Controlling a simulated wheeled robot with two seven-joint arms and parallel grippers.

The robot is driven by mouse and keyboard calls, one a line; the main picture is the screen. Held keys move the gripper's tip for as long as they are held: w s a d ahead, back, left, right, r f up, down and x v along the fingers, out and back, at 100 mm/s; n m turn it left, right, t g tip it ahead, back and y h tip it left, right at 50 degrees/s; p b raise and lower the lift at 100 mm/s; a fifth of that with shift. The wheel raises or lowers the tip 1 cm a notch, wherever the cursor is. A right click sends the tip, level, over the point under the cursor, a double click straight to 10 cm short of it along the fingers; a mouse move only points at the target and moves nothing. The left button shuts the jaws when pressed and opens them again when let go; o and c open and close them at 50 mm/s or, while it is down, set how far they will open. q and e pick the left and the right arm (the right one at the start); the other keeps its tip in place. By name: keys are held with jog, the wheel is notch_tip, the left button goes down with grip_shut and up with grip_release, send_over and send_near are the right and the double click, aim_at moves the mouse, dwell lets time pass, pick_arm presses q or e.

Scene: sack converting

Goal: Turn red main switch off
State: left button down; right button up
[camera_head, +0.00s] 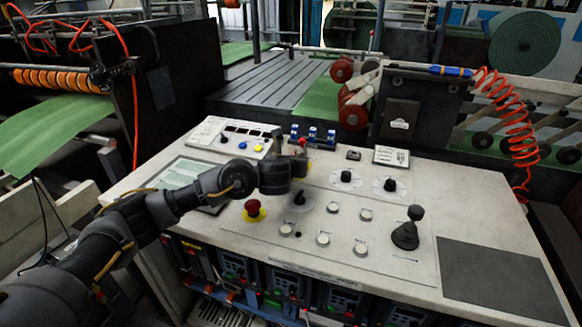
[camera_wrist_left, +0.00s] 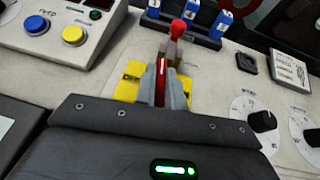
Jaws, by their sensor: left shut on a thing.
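The red main switch (camera_wrist_left: 161,80) stands on a yellow plate (camera_wrist_left: 127,82) on the control panel. In the left wrist view its red handle is between the two grey fingers of my left gripper (camera_wrist_left: 163,88), which is shut on it. In the head view my left gripper (camera_head: 297,162) reaches over the panel from the left and mostly hides the switch and its yellow plate. A red knob (camera_wrist_left: 178,28) shows just beyond the fingertips. My right gripper is not in view.
A red mushroom button (camera_head: 253,208) on a yellow base sits nearer the front. A black joystick (camera_head: 407,230) and black dials (camera_head: 346,176) stand to the right. Blue switches (camera_wrist_left: 188,12) are behind the gripper. A blank dark plate (camera_head: 495,275) covers the right front.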

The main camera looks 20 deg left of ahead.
pick_arm(q)
jog(key=shift+d+f+n+y, duration=0.1)
jog(key=shift+n+y, duration=0.4)
jog(key=shift+n+g+y+b, duration=0.35)
jog(key=shift+n+y, duration=0.55)
jog(key=shift+y, duration=0.2)
jog(key=shift+d+r+n+y, duration=0.1)
jog(key=shift+r+n+y, duration=0.1)
jog(key=shift+n+y, duration=0.25)
jog(key=shift+n+g+y, duration=0.55)
jog(key=shift+n+y, duration=0.2)
jog(key=shift+n+g+y+p, duration=0.5)
jog(key=shift+n+y, duration=0.3)
jog(key=shift+n+g+y, duration=0.3)
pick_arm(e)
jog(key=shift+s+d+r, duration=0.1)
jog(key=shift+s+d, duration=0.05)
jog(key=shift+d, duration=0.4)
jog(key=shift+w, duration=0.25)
